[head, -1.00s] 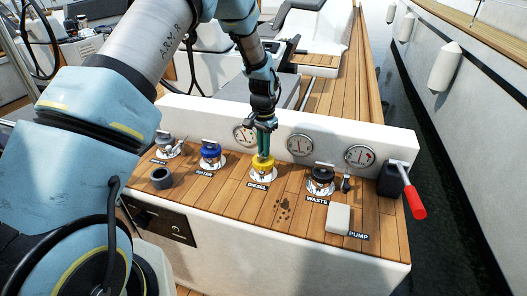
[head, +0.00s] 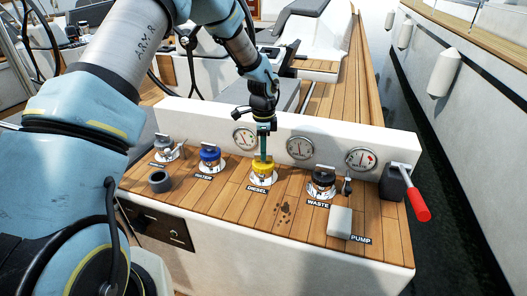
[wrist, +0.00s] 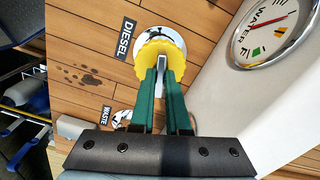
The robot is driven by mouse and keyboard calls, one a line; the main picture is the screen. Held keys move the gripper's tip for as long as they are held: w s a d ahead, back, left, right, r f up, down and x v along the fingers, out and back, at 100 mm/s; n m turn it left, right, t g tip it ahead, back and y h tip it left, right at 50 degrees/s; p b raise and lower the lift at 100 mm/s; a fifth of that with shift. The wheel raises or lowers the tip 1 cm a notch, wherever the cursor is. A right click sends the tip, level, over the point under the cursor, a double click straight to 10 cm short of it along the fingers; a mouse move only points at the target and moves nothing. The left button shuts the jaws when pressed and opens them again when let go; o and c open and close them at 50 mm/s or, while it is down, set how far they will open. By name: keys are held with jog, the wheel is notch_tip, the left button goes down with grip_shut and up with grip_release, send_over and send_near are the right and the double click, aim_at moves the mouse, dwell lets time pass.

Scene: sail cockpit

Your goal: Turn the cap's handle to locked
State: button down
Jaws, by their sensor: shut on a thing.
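The yellow diesel cap (head: 262,168) sits in a round shiny deck plate (head: 263,181) behind the DIESEL label. It also shows in the wrist view (wrist: 147,62), ringed by the plate. My gripper (head: 264,156) points down onto the cap from above. In the wrist view my gripper's two green fingers (wrist: 163,75) are shut on the cap's thin grey handle, which is mostly hidden between them. The lock markings on the plate are too small or covered to read.
A blue water cap (head: 210,154) and a grey cap (head: 165,145) are to the left. A black waste cap (head: 322,180), a white pump block (head: 340,221) and a red-handled lever (head: 418,203) are to the right. A white wall with gauges (head: 300,147) rises close behind.

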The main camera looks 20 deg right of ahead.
jog(key=shift+m, duration=1.7)
jog(key=c, duration=0.9)
grip_release()
notch_tip(320, 180, up, 11)
jog(key=shift+f+b, duration=0.1)
jog(key=shift+b, duration=0.95)
